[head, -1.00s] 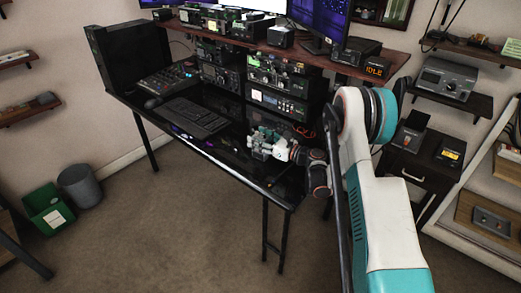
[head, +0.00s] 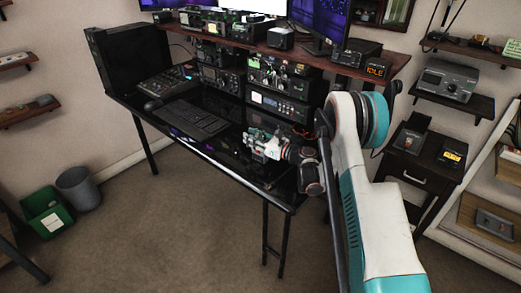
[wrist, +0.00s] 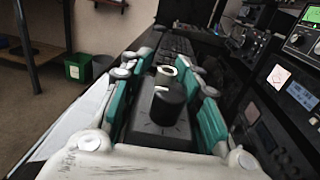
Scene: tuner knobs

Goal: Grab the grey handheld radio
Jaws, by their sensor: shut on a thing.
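A dark grey device with a round black knob on top, which looks like the grey handheld radio (wrist: 158,136), sits between the teal fingers of my gripper (wrist: 168,85) in the wrist view. The fingers press along both of its sides. A pale ring-shaped part shows just beyond the knob. In the head view my gripper (head: 258,144) is over the front right part of the black desk. There the radio is too small and covered to make out. I cannot tell whether it touches the desk top.
The black desk (head: 225,152) carries a keyboard (head: 185,117) left of my gripper and stacked radio equipment (head: 278,105) behind it. A dark cabinet (head: 425,158) stands to the right. Green (head: 47,212) and grey (head: 78,188) bins stand on the floor at left. The front floor is clear.

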